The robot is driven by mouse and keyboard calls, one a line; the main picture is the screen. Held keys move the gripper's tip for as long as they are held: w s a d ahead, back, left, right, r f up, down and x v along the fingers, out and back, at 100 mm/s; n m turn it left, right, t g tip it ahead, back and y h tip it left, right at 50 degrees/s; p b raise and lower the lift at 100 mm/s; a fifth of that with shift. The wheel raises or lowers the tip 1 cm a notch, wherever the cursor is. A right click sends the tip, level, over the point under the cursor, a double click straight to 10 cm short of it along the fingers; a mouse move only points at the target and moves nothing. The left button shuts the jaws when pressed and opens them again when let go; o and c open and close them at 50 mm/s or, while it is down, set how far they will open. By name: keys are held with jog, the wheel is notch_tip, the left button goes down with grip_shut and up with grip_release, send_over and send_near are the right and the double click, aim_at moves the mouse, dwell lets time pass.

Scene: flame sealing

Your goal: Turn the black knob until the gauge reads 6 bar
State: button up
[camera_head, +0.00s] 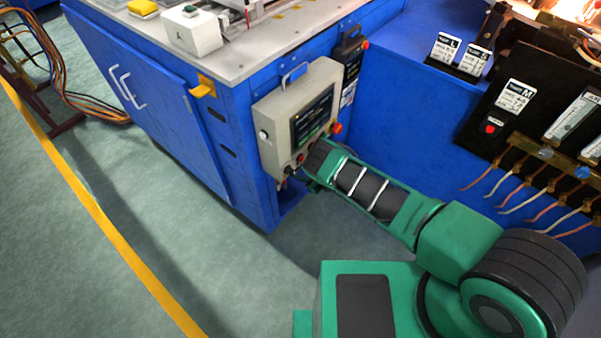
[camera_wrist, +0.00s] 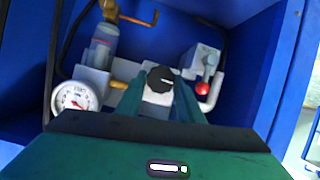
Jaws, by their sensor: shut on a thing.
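The black knob (camera_wrist: 160,79) with a pale mark on its face sits on a light fitting in the middle of the wrist view. My gripper (camera_wrist: 159,88) has its two green fingers on either side of the knob, shut on it. The round gauge (camera_wrist: 75,98), with a white face and a red needle, is left of the knob. Its figures are too small to read surely. In the head view my arm reaches down beside the blue cabinet, and the knob, the gauge and my fingertips are hidden.
In the wrist view a grey cylinder (camera_wrist: 101,47) stands above the gauge, and a valve block with a red button (camera_wrist: 202,89) is right of the knob. Blue walls enclose them. In the head view a control panel (camera_head: 298,118) hangs close to my arm.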

jog(key=n+t, duration=0.1)
jog(key=n+t+h, duration=0.1)
jog(key=n, duration=0.1)
jog(key=shift+s+f, duration=0.15)
jog(key=shift+s, duration=0.15)
jog(key=n, duration=0.1)
jog(key=n+t+h, duration=0.1)
jog(key=shift+s+a+f+n+t, duration=0.1)
jog(key=shift+s+f+n+t, duration=0.1)
jog(key=shift+n+t, duration=0.1)
jog(key=shift+s+a+f+n+t, duration=0.1)
jog(key=shift+n+t, duration=0.45)
jog(key=shift+n, duration=0.5)
jog(key=shift+s+f+n+t, duration=0.15)
jog(key=shift+n+t, duration=0.45)
jog(key=shift+n, duration=0.5)
jog(key=shift+w+a+f+n+t, duration=0.1)
jog(key=shift+n+t, duration=0.45)
jog(key=shift+n, duration=0.5)
jog(key=o, duration=1.1)
jog(key=shift+f, duration=0.1)
jog(key=shift+r, duration=0.2)
